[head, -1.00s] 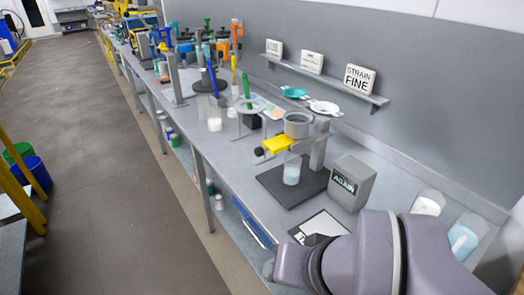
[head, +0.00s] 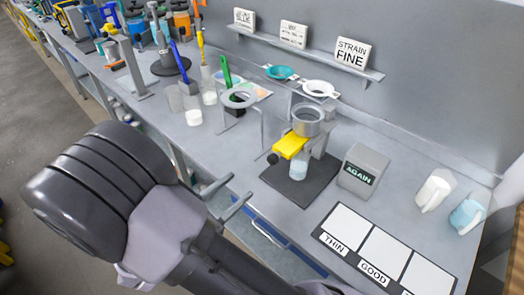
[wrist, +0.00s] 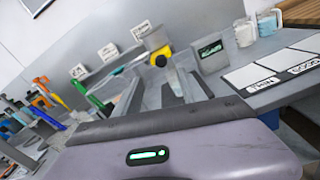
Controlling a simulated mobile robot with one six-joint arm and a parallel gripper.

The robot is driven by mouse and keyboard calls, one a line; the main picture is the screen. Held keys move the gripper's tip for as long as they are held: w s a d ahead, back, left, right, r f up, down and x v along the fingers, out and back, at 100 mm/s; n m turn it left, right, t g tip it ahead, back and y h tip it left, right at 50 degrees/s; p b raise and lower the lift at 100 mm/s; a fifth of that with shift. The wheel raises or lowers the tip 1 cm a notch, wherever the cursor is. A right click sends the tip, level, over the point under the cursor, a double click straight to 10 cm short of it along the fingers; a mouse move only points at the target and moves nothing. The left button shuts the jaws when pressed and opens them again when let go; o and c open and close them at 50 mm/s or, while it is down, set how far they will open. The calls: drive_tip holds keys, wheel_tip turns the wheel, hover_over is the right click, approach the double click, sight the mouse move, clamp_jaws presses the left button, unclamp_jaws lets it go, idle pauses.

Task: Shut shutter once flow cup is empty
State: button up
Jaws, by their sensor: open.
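The grey flow cup (head: 308,118) sits on a stand in the middle of the bench in the head view. Its inside looks grey; I cannot tell whether liquid remains. The yellow shutter (head: 291,145) is below the cup, with a black knob (head: 272,159) at its left end. Shutter (wrist: 154,40) and knob (wrist: 160,59) also show in the wrist view, beyond my fingers. A beaker (head: 299,170) with pale liquid stands underneath on the dark base. My gripper (head: 227,197) is open and empty, left of the knob and apart from it, near the bench's front edge.
A grey AGAIN box (head: 363,171) stands right of the stand. A card (head: 383,250) with THIN and GOOD fields lies in front. Two pale jugs (head: 435,190) are at the right. A ring stand (head: 239,104) is left of the cup. A shelf (head: 310,55) runs behind.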

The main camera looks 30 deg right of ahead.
sight(270, 161)
drive_tip(key=b+x, duration=0.2)
drive_tip(key=x, duration=1.2)
drive_tip(key=shift+f, duration=0.1)
clamp_jaws()
idle(0.7)
